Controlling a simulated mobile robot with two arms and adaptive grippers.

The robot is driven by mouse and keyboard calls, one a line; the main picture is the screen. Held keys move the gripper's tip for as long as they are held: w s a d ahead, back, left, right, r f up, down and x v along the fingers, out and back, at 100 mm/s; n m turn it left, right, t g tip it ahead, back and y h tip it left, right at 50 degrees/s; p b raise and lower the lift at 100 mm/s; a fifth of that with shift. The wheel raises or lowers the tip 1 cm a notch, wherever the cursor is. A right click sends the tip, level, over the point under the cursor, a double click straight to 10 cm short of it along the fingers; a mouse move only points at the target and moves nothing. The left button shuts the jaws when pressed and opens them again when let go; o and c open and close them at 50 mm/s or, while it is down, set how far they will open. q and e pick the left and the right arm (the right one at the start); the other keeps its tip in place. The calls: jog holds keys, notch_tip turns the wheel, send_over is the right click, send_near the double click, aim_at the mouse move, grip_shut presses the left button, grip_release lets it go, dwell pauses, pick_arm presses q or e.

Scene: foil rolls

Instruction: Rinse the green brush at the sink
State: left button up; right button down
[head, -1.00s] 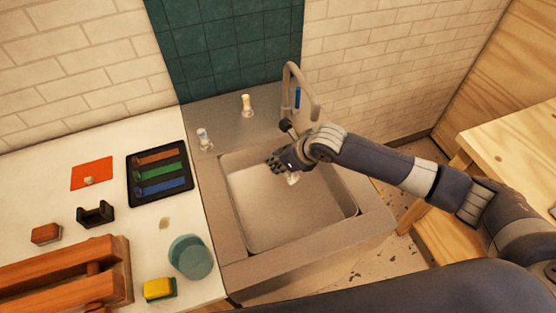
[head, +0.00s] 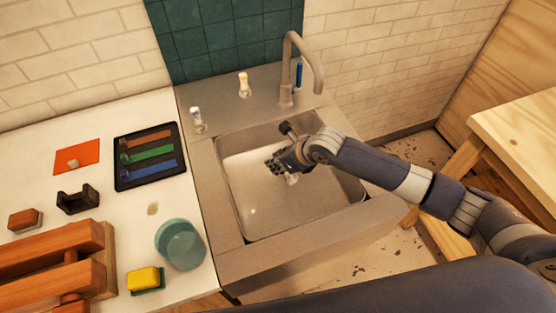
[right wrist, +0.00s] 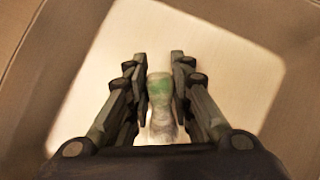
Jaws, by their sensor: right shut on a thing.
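My right gripper (head: 278,166) is over the basin of the steel sink (head: 228,180), in front of the faucet (head: 289,75) and below its spout. In the right wrist view my right gripper (right wrist: 159,62) is shut on a short whitish thing with a green patch, which I take for the green brush (right wrist: 160,90). In the head view a small pale part of the brush (head: 292,179) shows under the hand; the rest is hidden. I cannot make out any running water. My left gripper is not in view.
Two small bottle-like things (head: 197,118) (head: 244,84) stand on the sink's back ledge. Left on the counter are a black tray (head: 118,176) with brown, green and blue strips, a teal cup (head: 180,245) and a yellow sponge (head: 143,279). A wooden table (head: 515,125) stands right.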

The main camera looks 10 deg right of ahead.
jog(key=shift+f+b, duration=2.55)
jog(key=shift+f, duration=0.9)
notch_tip(320, 180, up, 18)
jog(key=p, duration=1.4)
jog(key=shift+f+p, duration=0.2)
jog(key=shift+p, duration=0.2)
dwell(1.0)
jog(key=shift+r+p, duration=1.1)
jog(key=shift+r, duration=0.9)
